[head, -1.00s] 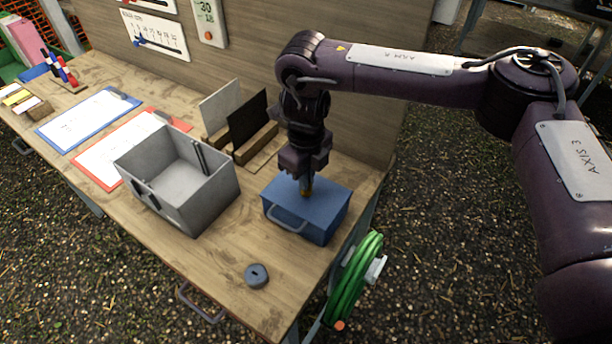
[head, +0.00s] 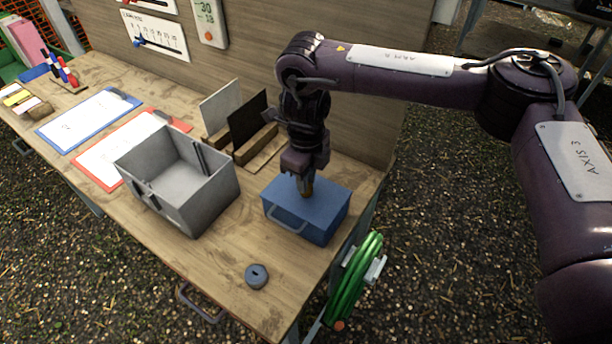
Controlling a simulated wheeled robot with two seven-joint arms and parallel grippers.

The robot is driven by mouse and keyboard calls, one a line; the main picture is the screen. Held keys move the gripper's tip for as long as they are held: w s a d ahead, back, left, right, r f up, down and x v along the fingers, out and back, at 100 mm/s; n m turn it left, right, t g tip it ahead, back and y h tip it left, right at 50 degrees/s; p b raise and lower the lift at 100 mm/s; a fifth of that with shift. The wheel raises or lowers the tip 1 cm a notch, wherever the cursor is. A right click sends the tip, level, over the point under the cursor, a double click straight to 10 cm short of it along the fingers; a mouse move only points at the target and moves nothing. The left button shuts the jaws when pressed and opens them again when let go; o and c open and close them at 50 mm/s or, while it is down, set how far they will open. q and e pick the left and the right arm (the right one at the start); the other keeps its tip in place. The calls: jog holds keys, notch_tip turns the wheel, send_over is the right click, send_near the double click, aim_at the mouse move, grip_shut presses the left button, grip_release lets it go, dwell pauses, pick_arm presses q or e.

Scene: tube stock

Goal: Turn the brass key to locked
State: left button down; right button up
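A blue box (head: 312,214) with a grey handle on its front stands near the right end of the wooden bench. My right gripper (head: 305,188) points straight down over the top of the box. A small brass-coloured piece, the key (head: 306,190), shows at the fingertips, just at the lid. The fingers look closed around it, but most of the key is hidden by them. The key's turn angle cannot be made out. My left gripper is not in view.
An open grey bin (head: 185,185) stands left of the blue box. Dark and light panels in a wooden holder (head: 247,125) stand behind. A grey ring (head: 256,276) lies near the front edge. A green hose reel (head: 355,280) hangs at the bench's right end.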

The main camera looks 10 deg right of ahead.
jog(key=shift+o, duration=0.6)
notch_tip(320, 180, up, 8)
jog(key=shift+f, duration=0.1)
dwell(0.4)
